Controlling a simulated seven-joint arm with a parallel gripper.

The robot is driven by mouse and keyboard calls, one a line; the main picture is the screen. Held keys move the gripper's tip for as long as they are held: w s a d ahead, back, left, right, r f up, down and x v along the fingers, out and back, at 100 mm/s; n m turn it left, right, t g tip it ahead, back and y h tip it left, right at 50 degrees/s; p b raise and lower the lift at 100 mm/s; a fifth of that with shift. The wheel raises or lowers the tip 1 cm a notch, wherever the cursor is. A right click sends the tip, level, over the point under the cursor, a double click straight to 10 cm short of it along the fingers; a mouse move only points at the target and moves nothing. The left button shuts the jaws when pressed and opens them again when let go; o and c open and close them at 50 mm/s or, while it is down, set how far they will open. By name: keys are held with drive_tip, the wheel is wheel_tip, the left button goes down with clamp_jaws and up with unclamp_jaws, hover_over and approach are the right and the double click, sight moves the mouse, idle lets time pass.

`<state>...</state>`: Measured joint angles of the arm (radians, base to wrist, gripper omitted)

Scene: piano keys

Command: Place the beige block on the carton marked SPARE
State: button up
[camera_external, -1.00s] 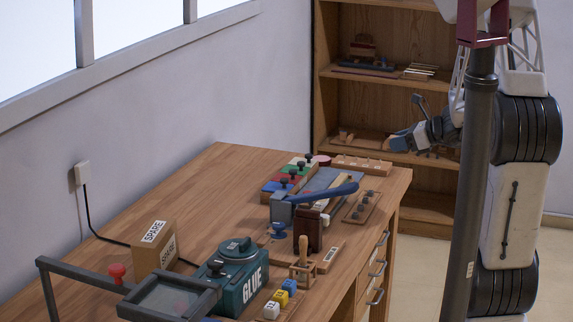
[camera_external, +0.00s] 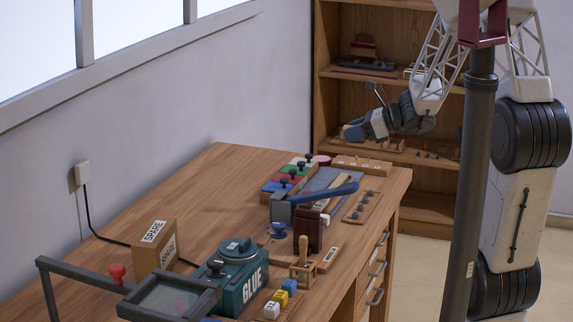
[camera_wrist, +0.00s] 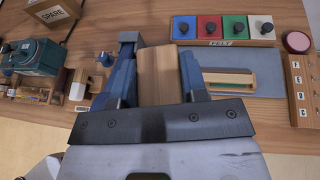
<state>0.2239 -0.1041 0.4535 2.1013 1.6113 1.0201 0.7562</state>
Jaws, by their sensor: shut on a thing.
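My gripper (camera_external: 355,132) is high in the air beyond the desk's right rear edge, in front of the bookshelf. In the wrist view its blue fingers (camera_wrist: 158,68) are closed on the beige block (camera_wrist: 161,82), a wood-coloured piece held between them. In the external view the block is hard to make out at the fingertips. The carton marked SPARE (camera_external: 146,258) is a brown box standing on the desk at the left, near the wall, well away from the gripper. It shows in the wrist view (camera_wrist: 42,10) at the top left. Its top looks bare.
A blue-armed device (camera_external: 318,201) and coloured knobbed blocks (camera_wrist: 222,29) lie farther back. The desk's left rear surface (camera_external: 215,190) is clear.

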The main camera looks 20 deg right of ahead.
drive_tip(key=s+a+n+g+y, duration=0.1)
drive_tip(key=s+a+n+g, duration=0.15)
drive_tip(key=a, duration=1.15)
drive_tip(key=s+a+n+g+y, duration=0.15)
drive_tip(key=s+a, duration=0.25)
drive_tip(key=a, duration=0.9)
drive_tip(key=s+a+n+g, duration=0.2)
drive_tip(key=s+a, duration=0.5)
drive_tip(key=a, duration=0.2)
drive_tip(key=s+a+n+g, duration=0.1)
drive_tip(key=s+a+g, duration=0.1)
drive_tip(key=s+a, duration=0.7)
drive_tip(key=f, duration=0.3)
drive_tip(key=w+a+f, duration=0.1)
drive_tip(key=f, duration=0.1)
drive_tip(key=shift+w, duration=0.1)
hover_over(154, 231)
drive_tip(key=shift+f, duration=0.8)
